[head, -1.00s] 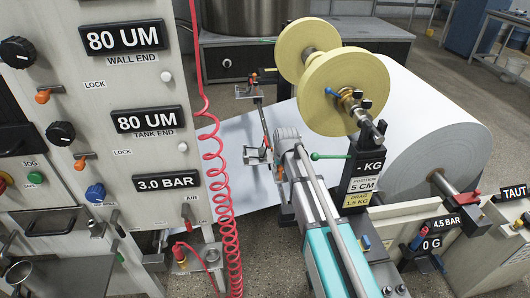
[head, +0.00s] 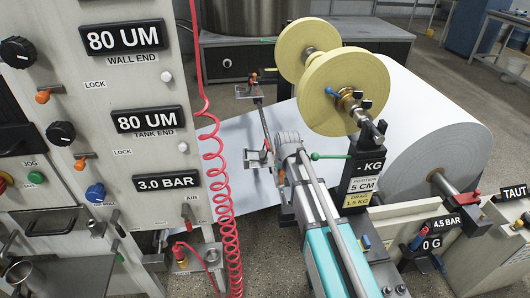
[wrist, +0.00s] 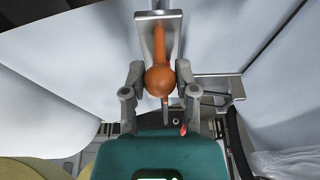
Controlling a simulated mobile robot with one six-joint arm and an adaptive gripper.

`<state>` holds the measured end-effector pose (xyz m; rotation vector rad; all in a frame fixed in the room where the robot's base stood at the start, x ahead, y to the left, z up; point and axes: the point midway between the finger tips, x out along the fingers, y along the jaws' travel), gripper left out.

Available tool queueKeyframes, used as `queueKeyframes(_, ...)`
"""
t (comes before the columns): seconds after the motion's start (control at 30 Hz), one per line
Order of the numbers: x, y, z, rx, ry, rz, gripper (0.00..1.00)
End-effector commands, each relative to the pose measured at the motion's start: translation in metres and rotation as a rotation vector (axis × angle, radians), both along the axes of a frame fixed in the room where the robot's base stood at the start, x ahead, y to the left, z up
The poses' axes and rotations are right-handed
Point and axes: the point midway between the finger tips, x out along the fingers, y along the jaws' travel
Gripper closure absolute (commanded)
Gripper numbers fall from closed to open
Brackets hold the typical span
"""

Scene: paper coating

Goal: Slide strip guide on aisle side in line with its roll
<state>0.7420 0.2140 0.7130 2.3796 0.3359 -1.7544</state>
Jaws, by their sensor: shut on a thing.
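My gripper (wrist: 160,72) is shut on the orange knob (wrist: 160,80) in the wrist view, with one finger on each side of it. The knob's orange stem lies over a flat metal plate of the near strip guide (wrist: 143,36). In the head view, this near guide (head: 256,159) shows as a small metal frame left of my arm's end, at the white paper web. My gripper's fingers are mostly hidden there behind my wrist. The near yellow strip roll (head: 344,91) is to the right and above. I cannot tell how the guide lines up with it.
A second guide (head: 255,91) with an orange knob sits farther back on the rail, near the far yellow roll (head: 308,47). A big white paper roll (head: 440,140) stands right. A red coiled hose (head: 215,170) hangs by the control panel (head: 150,185) at left.

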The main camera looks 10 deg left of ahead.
Motion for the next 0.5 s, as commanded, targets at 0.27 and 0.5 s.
queueKeyframes(0.27,-0.0068,-0.0021,-0.0002,0.0,0.001,0.0,1.0)
queueKeyframes(0.5,-0.0116,-0.0036,-0.0003,0.0,0.001,0.0,1.0)
